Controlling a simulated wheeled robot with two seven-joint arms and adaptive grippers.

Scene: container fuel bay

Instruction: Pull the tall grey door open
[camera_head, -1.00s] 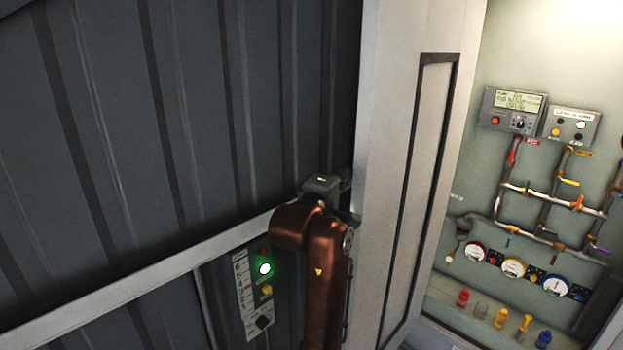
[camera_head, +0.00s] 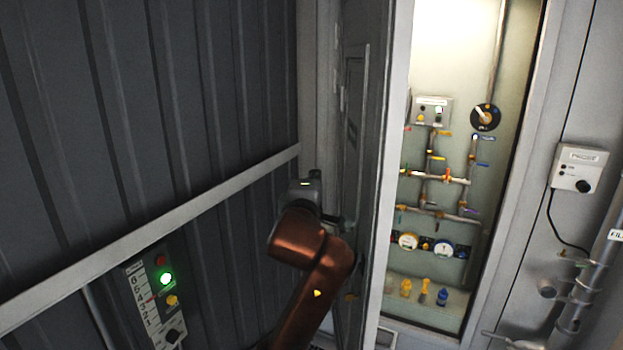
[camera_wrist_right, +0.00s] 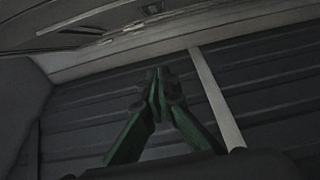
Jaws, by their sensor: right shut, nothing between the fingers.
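The tall grey door (camera_head: 376,150) stands open in the head view, seen at a steep angle left of the lit bay. Its pale edge runs down beside the bay opening. My right gripper (camera_head: 338,221) is at the door's left side, at about mid-height. The wrist and copper-coloured arm partly hide it. In the right wrist view its green fingers (camera_wrist_right: 160,78) are together, with nothing between them. I cannot tell whether the gripper touches the door. My left gripper is not in view.
A dark ribbed wall (camera_head: 110,120) with a pale rail (camera_head: 170,226) and a lit control panel (camera_head: 155,295) lies at left. The bay (camera_head: 450,75) holds pipes, gauges and coloured fittings. A grey probe box (camera_head: 580,168) and pipes (camera_head: 590,270) are at far right.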

